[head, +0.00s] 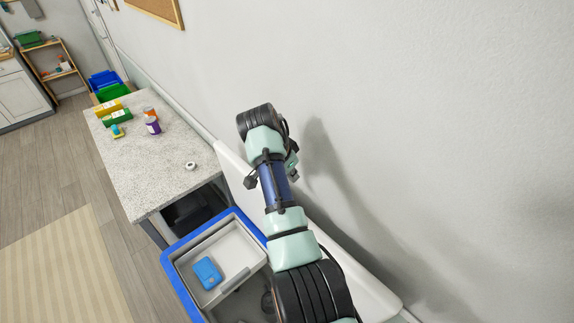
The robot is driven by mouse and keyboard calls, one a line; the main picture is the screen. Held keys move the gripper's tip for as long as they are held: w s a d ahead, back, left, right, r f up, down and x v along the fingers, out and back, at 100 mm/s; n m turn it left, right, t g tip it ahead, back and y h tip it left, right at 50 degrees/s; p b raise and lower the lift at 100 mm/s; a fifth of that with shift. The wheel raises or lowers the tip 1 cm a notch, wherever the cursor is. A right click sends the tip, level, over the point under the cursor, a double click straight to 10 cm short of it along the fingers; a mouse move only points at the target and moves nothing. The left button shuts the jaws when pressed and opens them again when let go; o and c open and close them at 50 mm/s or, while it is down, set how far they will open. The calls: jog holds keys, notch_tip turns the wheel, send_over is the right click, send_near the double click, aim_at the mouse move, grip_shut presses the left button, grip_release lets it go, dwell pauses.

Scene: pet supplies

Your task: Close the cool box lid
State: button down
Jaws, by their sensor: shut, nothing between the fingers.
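The cool box (171,261) stands at the bottom of the head view, with a blue rim and a pale grey inside. Its white lid (231,165) is open and tilted back along the wall side, a long pale panel mostly behind my arm. My arm rises from the bottom right across the box and lid. Small dark parts show on both sides of its blue section, but I cannot make out my gripper's fingers. The arm hides the lid's middle and the right part of the box.
A blue item (207,272) lies in a grey tray inside the box. A speckled table (150,180) stands left of it, holding several packages, a purple can (153,127) and a small white ring-shaped item (191,166). The wall (440,120) is close behind the lid. Open floor lies left.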

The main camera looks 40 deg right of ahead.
jog(key=shift+s+a+f+p, duration=0.1)
jog(key=shift+a+f+p, duration=0.5)
jog(key=shift+a+f, duration=0.85)
jog(key=shift+a, duration=0.15)
